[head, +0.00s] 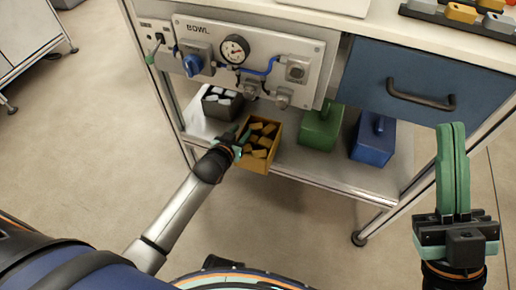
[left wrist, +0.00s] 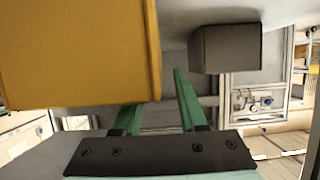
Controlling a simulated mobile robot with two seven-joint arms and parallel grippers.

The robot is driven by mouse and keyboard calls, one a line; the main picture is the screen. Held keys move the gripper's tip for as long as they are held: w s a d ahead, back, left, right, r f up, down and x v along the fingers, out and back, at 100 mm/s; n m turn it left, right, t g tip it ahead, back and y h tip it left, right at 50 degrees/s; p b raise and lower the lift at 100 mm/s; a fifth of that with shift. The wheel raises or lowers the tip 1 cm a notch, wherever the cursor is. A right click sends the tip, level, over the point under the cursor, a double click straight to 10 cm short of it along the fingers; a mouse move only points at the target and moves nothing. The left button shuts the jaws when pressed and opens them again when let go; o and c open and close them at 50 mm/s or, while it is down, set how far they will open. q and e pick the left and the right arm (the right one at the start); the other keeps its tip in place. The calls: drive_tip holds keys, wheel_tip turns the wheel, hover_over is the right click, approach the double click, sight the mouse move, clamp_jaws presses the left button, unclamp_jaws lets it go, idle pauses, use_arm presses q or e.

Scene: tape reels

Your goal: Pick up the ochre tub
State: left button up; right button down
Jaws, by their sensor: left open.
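The ochre tub (head: 258,165), full of ochre and dark blocks, stands on the low shelf under the bench. In the left wrist view the ochre tub (left wrist: 85,55) fills the upper left. My left gripper (head: 241,142) is open at the tub's left side. In the left wrist view, one green finger passes out of sight behind the tub's lower edge, and the other stands outside its right side. The hidden fingertip's exact place and any contact cannot be told. My right gripper (head: 451,170) is raised at the right, green fingers together, holding nothing.
A dark grey tub (head: 211,107) with pale blocks stands left of the ochre tub. A green container (head: 320,128) and a blue container (head: 374,142) stand to its right. The gauge panel (head: 205,27) and blue drawer (head: 425,78) overhang the shelf (head: 300,165).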

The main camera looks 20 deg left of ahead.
use_arm(q)
drive_tip(key=shift+w+f, duration=0.1)
drive_tip(key=shift+w, duration=0.15)
drive_tip(key=shift+c, duration=0.3)
clamp_jaws()
idle(1.0)
